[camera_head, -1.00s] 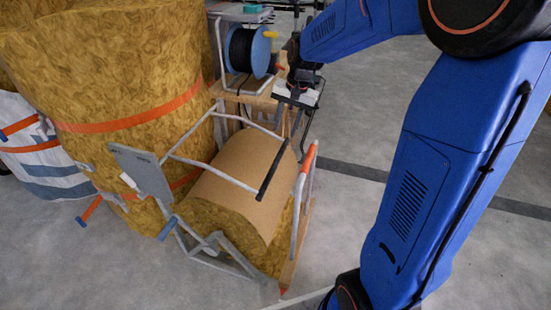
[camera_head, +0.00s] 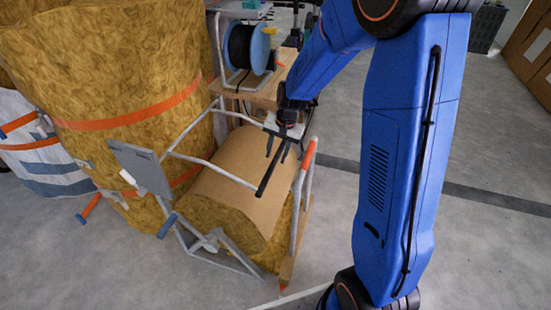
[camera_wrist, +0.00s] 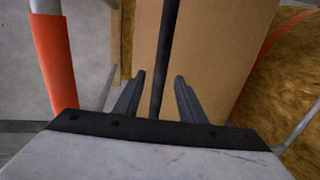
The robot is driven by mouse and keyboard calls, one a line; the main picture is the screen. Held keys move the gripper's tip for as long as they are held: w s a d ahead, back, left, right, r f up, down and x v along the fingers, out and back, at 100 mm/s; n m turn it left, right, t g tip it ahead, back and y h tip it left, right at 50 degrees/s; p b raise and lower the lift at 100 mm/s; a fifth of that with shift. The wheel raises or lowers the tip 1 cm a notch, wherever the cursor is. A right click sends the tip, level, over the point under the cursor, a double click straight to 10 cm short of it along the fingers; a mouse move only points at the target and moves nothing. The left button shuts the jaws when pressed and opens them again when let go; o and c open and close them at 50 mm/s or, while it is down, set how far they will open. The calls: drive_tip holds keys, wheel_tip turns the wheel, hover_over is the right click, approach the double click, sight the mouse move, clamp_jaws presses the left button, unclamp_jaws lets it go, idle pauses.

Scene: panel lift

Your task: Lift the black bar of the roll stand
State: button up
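The black bar (camera_head: 268,182) is the dark end piece of the grey tube frame of the roll stand (camera_head: 186,238), slanting over the brown paper-covered roll (camera_head: 237,155). My gripper (camera_head: 277,157) is at the bar's upper end, pointing down. In the wrist view my gripper (camera_wrist: 160,76) is open, with one dark finger on each side of the black bar (camera_wrist: 166,40). The bar runs lengthwise between the fingers with gaps on both sides. I cannot tell how far the fingertips reach down past the bar.
An orange-gripped upright post (camera_head: 307,155) stands just right of the bar; it also shows at left in the wrist view (camera_wrist: 55,60). A cable spool (camera_head: 248,48) is behind on a wooden shelf. Large insulation rolls (camera_head: 110,70) stand left. Floor on the right is open.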

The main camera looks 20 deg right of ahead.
drive_tip(key=shift+w+a+f, duration=0.1)
drive_tip(key=shift+a+f, duration=0.05)
drive_tip(key=shift+f, duration=0.5)
drive_tip(key=shift+w+a+f, duration=0.1)
drive_tip(key=shift+f, duration=0.55)
clamp_jaws()
drive_tip(key=shift+r, duration=0.15)
